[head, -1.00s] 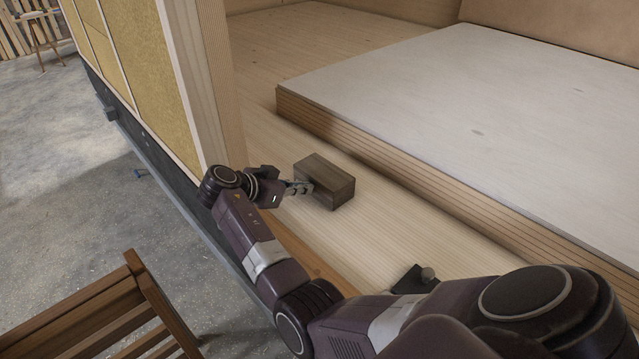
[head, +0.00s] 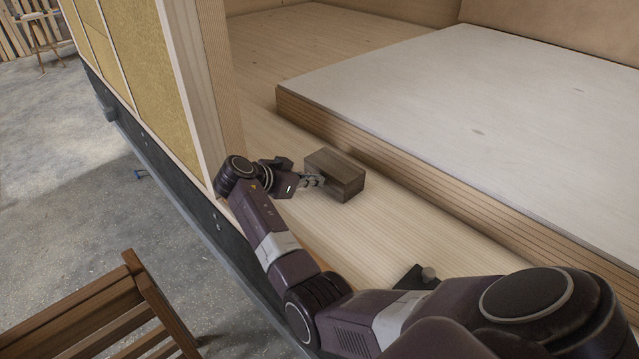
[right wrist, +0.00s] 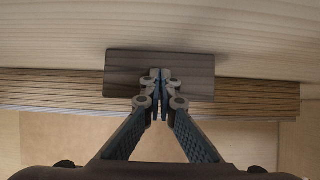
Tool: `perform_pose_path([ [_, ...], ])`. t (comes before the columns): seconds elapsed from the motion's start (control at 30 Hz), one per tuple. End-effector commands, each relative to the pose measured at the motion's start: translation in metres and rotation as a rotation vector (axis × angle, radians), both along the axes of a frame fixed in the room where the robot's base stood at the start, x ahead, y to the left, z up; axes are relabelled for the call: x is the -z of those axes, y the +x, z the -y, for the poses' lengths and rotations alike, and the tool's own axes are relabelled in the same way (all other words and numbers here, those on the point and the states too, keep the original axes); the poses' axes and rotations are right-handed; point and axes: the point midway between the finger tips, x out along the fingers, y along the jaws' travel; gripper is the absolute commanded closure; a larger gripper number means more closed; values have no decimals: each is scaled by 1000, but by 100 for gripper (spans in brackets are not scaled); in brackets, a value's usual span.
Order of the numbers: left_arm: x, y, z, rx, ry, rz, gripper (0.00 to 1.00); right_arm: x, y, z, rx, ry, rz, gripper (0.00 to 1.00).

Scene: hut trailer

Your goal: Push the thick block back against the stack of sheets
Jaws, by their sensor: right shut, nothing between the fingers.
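The thick block (head: 342,172), dark brown wood, lies on the pale board floor in front of the stack of sheets (head: 430,190), whose layered edge runs behind it. A narrow gap seems to separate block and stack, but contact at the far corner is hard to tell. My right gripper (head: 319,180) is shut and empty, its fingertips against or very near the block's near side. In the right wrist view, the shut fingertips (right wrist: 160,78) lie across the middle of the block (right wrist: 125,62), with the stack's layered edge (right wrist: 50,88) showing on both sides. My left gripper is out of view.
A wall post (head: 205,95) stands left of my right gripper. A small dark object with a round knob (head: 415,277) lies on the board floor near my arm. A wooden chair (head: 125,310) stands at lower left on the concrete. Pale floor right of the block is clear.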

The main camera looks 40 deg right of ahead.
Motion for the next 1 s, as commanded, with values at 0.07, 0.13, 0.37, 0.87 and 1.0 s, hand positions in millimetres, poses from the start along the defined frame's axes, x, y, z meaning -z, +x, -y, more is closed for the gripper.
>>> perform_pose_path([
  [0.07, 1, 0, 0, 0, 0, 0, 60, 0, 0, 4, 1, -1, 0, 100],
  [0.13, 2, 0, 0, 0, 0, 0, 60, 0, 0, 7, 2, -1, -1, 100],
  [0.37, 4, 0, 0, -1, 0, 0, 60, 1, 0, 17, 3, -1, -1, 100],
  [0.87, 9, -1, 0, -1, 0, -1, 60, 1, 2, 36, 2, 0, -1, 100],
  [1.0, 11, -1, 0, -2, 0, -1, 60, 1, 3, 42, 2, 0, -1, 100],
])
